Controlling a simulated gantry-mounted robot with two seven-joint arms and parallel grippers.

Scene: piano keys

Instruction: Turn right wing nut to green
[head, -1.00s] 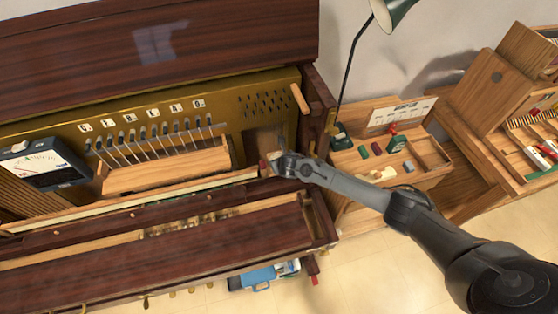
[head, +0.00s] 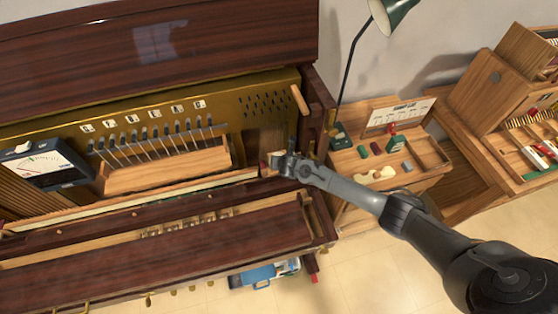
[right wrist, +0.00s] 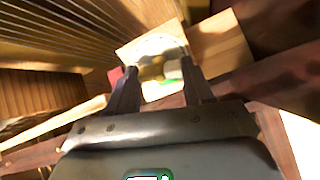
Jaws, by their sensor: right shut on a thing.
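My right gripper (head: 277,163) is at the right end of the open piano, by a small wooden block. In the right wrist view, the gripper (right wrist: 158,72) has its fingers on either side of a small pale piece (right wrist: 172,69), which I take to be the right wing nut; its shape is blurred and partly hidden. Behind it is a pale round dial (right wrist: 155,46) on the wooden block (right wrist: 218,40). A green patch (right wrist: 158,89) shows low between the fingers, and a red patch (right wrist: 115,76) lies left of them. My left gripper is in neither view.
The piano's dark right side wall (head: 318,95) stands close beside the gripper. A gauge (head: 45,163) sits at the far left. A side table (head: 350,192) with small items and a lamp (head: 393,14) stand to the right. My right arm reaches over the table.

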